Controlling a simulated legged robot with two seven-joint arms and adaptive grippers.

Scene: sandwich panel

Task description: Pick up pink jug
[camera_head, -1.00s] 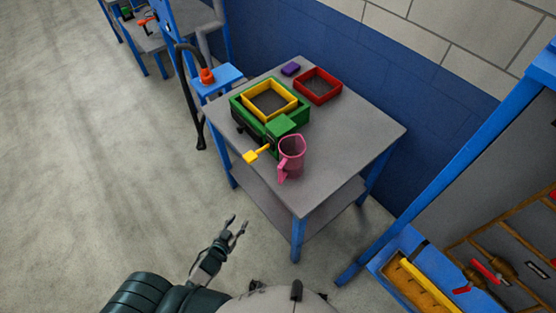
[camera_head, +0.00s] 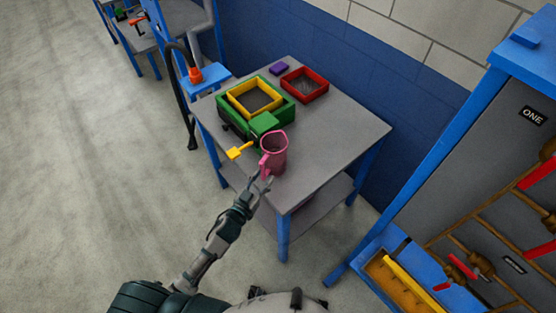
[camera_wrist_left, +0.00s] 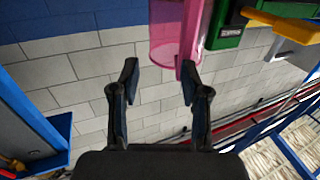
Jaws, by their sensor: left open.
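The pink jug (camera_head: 275,150) stands upright near the front edge of the grey table (camera_head: 335,140), with its handle toward the front left. My left gripper (camera_head: 262,182) reaches in from below in the head view, its fingertips at the lower part of the jug. In the left wrist view the gripper (camera_wrist_left: 160,82) is open with nothing between its fingers. The jug (camera_wrist_left: 176,30) shows beyond the fingertips there, its handle (camera_wrist_left: 189,66) near the right finger. I cannot tell whether they touch. My right gripper is out of view.
A green box (camera_head: 283,112) with a yellow frame (camera_head: 235,98) and yellow lever (camera_head: 238,151) stands beside the jug. A red tray (camera_head: 322,92) and purple block (camera_head: 279,68) lie behind. A blue-framed panel stands right. The table's right side is clear.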

